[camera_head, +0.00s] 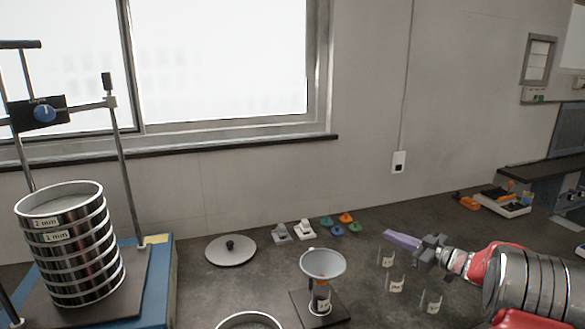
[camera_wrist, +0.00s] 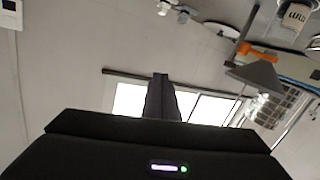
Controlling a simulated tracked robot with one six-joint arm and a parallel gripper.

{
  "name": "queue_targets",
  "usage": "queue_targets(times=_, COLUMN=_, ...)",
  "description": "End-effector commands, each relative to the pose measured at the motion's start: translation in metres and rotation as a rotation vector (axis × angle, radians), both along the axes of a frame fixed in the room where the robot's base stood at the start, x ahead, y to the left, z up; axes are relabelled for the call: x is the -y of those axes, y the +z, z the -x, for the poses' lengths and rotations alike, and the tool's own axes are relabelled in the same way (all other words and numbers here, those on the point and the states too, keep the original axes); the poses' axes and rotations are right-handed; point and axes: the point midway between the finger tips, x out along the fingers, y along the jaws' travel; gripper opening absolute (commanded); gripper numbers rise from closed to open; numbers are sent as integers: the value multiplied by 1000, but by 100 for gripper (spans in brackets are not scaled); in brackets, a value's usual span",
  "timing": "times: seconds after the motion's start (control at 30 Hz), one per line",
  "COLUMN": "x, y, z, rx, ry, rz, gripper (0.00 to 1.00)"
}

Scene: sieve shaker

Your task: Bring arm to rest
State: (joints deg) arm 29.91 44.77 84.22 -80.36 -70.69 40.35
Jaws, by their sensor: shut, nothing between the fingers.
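My gripper (camera_head: 388,235) is at the right of the head view, above the bench, with its fingers pointing left. Its fingers are shut together with nothing between them. In the wrist view the closed fingers (camera_wrist: 161,98) stand up as one dark block in front of the window. My arm reaches in from the lower right, with red and silver links. Small clear labelled containers (camera_head: 432,302) stand on the bench below and near the gripper.
A funnel (camera_head: 323,262) sits over a labelled bottle on a dark base, left of the gripper. A sieve stack (camera_head: 72,250) stands on the blue shaker (camera_head: 158,285) at far left. A round lid (camera_head: 230,252) and small coloured pieces (camera_head: 346,218) lie near the wall.

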Motion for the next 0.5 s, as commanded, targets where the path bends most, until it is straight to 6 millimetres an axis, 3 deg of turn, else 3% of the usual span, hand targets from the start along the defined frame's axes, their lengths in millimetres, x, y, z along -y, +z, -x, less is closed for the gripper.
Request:
queue_targets(times=0.03, x=-3, y=16, z=-4, rx=11, ry=-35, rz=17, gripper=0)
queue_targets(times=0.23, x=-5, y=64, z=-14, rx=34, ry=-196, rz=74, gripper=0)
queue_targets(times=0.5, x=-7, y=119, z=-6, rx=31, ry=-400, rz=133, gripper=0)
